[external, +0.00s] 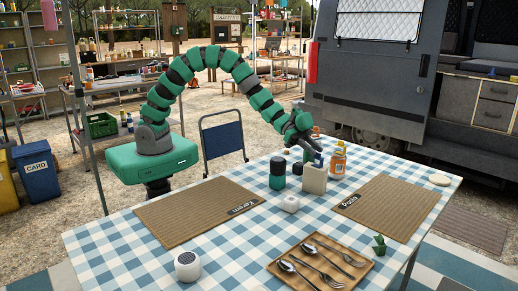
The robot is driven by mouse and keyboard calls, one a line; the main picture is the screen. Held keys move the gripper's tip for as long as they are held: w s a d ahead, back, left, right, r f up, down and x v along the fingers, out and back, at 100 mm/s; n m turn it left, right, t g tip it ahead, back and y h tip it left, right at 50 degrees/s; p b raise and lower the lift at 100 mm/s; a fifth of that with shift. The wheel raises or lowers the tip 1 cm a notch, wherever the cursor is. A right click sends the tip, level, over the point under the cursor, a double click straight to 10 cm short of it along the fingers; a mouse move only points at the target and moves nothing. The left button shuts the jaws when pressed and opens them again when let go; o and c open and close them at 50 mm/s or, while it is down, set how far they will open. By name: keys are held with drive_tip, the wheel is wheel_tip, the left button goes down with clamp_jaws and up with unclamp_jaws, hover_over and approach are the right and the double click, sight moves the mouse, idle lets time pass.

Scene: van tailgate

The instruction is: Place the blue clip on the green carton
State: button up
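My gripper (304,147) hangs over the far part of the checked table, just above a beige open-topped holder (314,181). Its fingers are small and dark here, and I cannot tell whether they are open or hold anything. A small blue patch (318,159) shows at the top of the holder, below the gripper. I cannot tell whether it is the blue clip. I cannot make out a green carton on the table. A dark green and grey cylinder (277,173) stands left of the holder.
An orange-labelled bottle (338,161) stands right of the holder. A white cube (290,204) sits in front. Two woven mats (195,212) (389,207), a wooden cutlery tray (321,264), a white round device (187,265) and a small plant (380,245) occupy the table.

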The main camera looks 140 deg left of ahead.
drive_tip(key=p+v, duration=0.1)
drive_tip(key=v, duration=0.9)
drive_tip(key=w+d+r+y, duration=0.1)
drive_tip(key=w+r+y, duration=0.15)
drive_tip(key=r, duration=0.55)
drive_tip(key=w+d+r+y, duration=0.1)
drive_tip(key=w+r, duration=0.2)
drive_tip(key=r, duration=0.5)
drive_tip(key=d+r+y, duration=0.1)
drive_tip(key=d+r, duration=0.3)
drive_tip(key=r, duration=0.3)
drive_tip(key=d+r, duration=0.3)
drive_tip(key=r, duration=0.5)
drive_tip(key=s+d+r+h, duration=0.1)
drive_tip(key=s+d+r, duration=0.4)
drive_tip(key=d, duration=0.3)
drive_tip(key=s+d+r+t+h, duration=0.1)
drive_tip(key=s+d+r, duration=0.3)
drive_tip(key=d+r, duration=0.4)
drive_tip(key=s+d+r+h, duration=0.2)
drive_tip(key=s+d+r, duration=0.3)
drive_tip(key=d+r, duration=0.2)
drive_tip(key=shift+s+d+t, duration=0.35)
drive_tip(key=shift+d+t, duration=0.05)
drive_tip(key=shift+d, duration=0.65)
